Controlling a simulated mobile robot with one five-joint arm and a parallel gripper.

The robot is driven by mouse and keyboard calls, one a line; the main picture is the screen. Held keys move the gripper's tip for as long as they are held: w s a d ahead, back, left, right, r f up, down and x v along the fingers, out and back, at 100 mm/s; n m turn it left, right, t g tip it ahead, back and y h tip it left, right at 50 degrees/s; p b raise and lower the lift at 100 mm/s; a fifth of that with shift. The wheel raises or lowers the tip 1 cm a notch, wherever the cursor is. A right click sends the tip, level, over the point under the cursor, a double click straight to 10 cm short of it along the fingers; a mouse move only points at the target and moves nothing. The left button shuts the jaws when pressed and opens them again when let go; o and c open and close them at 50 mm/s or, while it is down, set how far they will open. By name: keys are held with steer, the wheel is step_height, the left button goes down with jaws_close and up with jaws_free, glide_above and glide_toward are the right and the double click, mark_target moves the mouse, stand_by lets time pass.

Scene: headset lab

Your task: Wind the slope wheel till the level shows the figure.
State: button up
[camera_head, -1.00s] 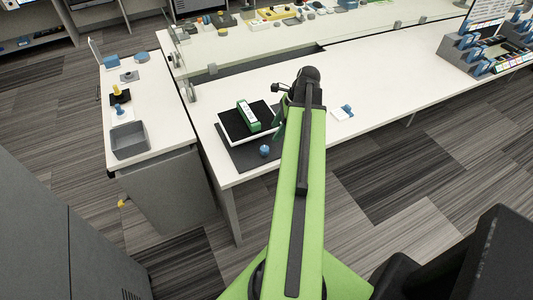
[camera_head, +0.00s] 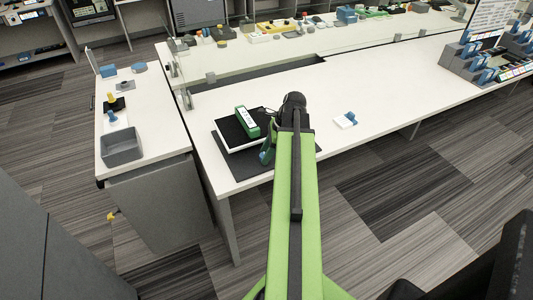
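A green level with a white face (camera_head: 247,122) lies on a tilting plate (camera_head: 231,146) with a black top and white edge. The figure on the level is too small to read. The plate stands on a dark mat (camera_head: 244,170) at the left end of the long white table. The blue slope wheel (camera_head: 265,156) is at the plate's front right, partly hidden by my gripper. My green gripper (camera_head: 267,152) points down at the wheel, overlapping it in the picture. I cannot tell whether its fingers touch or close on the wheel.
A side bench on the left holds a grey bin (camera_head: 121,147) and small blue and yellow pieces. Blue-and-grey racks (camera_head: 480,62) stand at the far right. The table's middle is clear.

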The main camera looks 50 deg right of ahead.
jaws_close()
steer(key=shift+d, duration=0.15)
steer(key=shift+n, duration=0.3)
steer(key=shift+n+g+y, duration=0.5)
steer(key=shift+n, duration=0.7)
steer(key=shift+n+g, duration=0.5)
steer(key=shift+n, duration=0.9)
steer(key=shift+o, duration=1.8)
jaws_free()
steer(key=shift+w, duration=0.1)
